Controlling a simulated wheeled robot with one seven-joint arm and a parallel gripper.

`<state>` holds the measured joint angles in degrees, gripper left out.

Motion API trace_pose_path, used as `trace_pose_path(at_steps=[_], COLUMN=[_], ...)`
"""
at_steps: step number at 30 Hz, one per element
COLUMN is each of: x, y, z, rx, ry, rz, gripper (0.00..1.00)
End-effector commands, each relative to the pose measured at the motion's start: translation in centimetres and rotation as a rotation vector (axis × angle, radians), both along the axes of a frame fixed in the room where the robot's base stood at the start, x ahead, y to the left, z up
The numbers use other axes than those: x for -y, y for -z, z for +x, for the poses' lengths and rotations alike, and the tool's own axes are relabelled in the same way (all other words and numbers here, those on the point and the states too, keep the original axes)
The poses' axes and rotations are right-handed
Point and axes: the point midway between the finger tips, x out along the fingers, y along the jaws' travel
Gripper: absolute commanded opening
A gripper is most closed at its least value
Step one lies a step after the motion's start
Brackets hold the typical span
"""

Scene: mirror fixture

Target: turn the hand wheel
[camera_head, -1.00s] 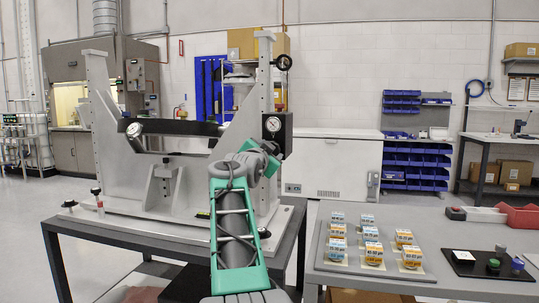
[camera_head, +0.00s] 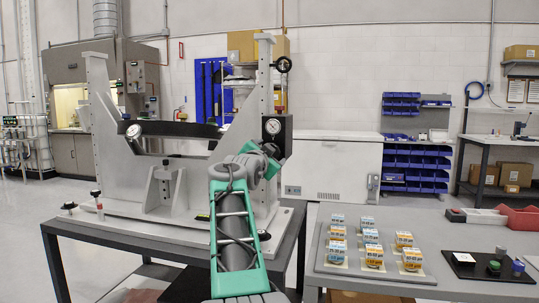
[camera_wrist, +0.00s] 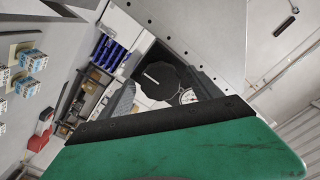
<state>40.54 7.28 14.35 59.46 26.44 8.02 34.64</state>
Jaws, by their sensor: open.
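A dark, lobed hand wheel (camera_wrist: 157,77) with a pale stripe shows in the wrist view, beside a small round gauge (camera_wrist: 188,97). The same kind of gauge (camera_head: 272,127) sits on a black block at the right upright of the grey fixture (camera_head: 98,130) in the head view. The hand wheel cannot be made out there; my gripper and arm cover the area below the gauge. My gripper (camera_head: 273,157) is open in front of that block. A green gripper part with a black edge fills the lower wrist view. Contact with the wheel cannot be told.
A second round black-rimmed part (camera_head: 283,64) sits high on the right upright. A silver round part (camera_head: 134,131) is on the crossbar's left end. The right table holds a grey tray (camera_head: 335,266) of small boxed parts, a black mat (camera_head: 462,258) and a red bin (camera_head: 521,217).

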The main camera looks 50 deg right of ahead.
Motion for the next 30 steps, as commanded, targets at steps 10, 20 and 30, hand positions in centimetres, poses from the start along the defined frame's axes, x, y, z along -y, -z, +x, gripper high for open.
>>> trace_pose_path(at_steps=[10, 20, 30], x=[-4.2, -7.2, -7.7], y=[-0.2, 0.0, -0.2], z=[-1.7, -3.1, -2.7], rx=[0.002, 0.0, -0.014], ry=[-0.003, -0.001, -0.016], rz=[-0.003, 0.001, 0.008], gripper=[0.73, 0.73, 0.73])
